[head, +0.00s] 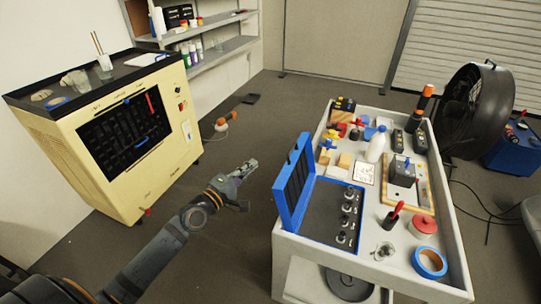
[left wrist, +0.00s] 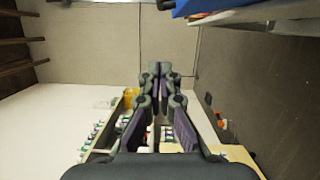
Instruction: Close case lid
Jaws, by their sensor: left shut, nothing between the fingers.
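A blue case with a dark foam interior lies on the cart's left side, and several metal pieces stand in its base (head: 332,212). Its lid (head: 294,185) stands raised along the left edge, so the case is open. My left gripper (head: 250,165) is to the left of the lid, off the cart and apart from the case. It is shut and empty. In the left wrist view, the left gripper (left wrist: 160,72) shows its fingers together, with a blue thing at the top edge. My right gripper is in neither view.
The white cart (head: 290,250) holds a white bottle (head: 376,146), a blue tape roll (head: 430,262), a red-lidded jar (head: 424,226) and other tools. A cream cabinet (head: 70,160) stands at left. A black fan (head: 478,110) is at right. Open floor lies between cabinet and cart.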

